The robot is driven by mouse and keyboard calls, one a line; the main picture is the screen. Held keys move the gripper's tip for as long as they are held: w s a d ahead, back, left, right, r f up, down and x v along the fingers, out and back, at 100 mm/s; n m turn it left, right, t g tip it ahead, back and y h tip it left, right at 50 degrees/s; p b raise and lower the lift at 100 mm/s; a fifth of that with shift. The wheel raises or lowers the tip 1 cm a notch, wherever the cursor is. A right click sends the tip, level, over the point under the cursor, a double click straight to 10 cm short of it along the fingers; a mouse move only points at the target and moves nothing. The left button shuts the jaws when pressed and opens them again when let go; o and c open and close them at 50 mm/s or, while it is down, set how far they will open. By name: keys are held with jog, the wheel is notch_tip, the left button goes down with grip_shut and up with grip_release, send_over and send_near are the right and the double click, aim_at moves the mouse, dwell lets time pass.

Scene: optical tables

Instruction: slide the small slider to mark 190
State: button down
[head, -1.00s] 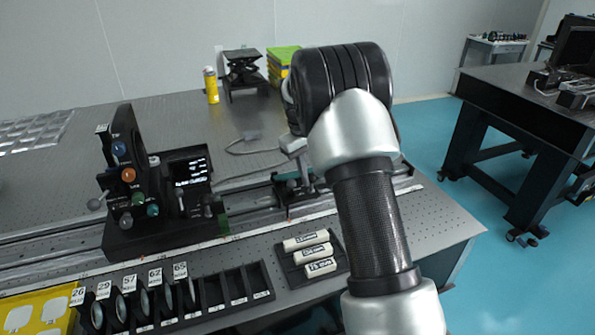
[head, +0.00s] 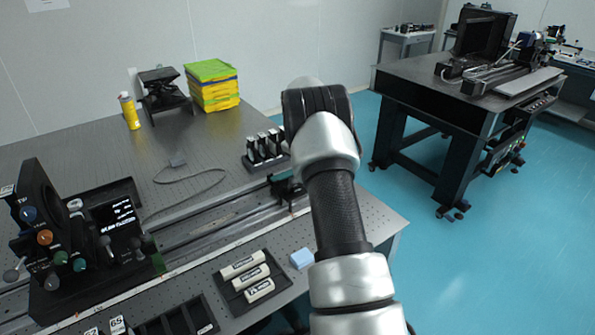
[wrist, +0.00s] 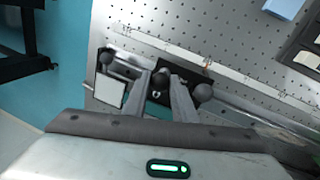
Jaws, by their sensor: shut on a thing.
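The small slider is a dark carriage on the rail (head: 192,240); in the head view a piece of it (head: 286,188) shows just left of my arm, near the rail's right end. In the wrist view the slider (wrist: 177,74) sits between and beyond my fingers, with dark round knobs around it. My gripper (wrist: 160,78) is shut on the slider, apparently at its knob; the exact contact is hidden. A pale scale strip (wrist: 240,77) with a small red mark (wrist: 207,65) runs along the rail. Its numbers are too small to read.
A large black instrument (head: 85,245) stands on the rail at the left. A tray with white cylinders (head: 245,268) and a light-blue block (head: 301,259) lie in front of the rail. A black holder (head: 265,150) stands behind it. Open floor (head: 450,270) lies to the right.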

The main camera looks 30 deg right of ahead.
jog(key=shift+w+d+r, duration=0.1)
jog(key=shift+w, duration=0.05)
jog(key=c, duration=1.5)
grip_release()
jog(key=shift+o, duration=0.2)
jog(key=s+a+r+p, duration=0.1)
jog(key=a+r, duration=0.2)
jog(key=r, duration=1.4)
jog(key=shift+a, duration=0.15)
jog(key=shift+s, duration=0.1)
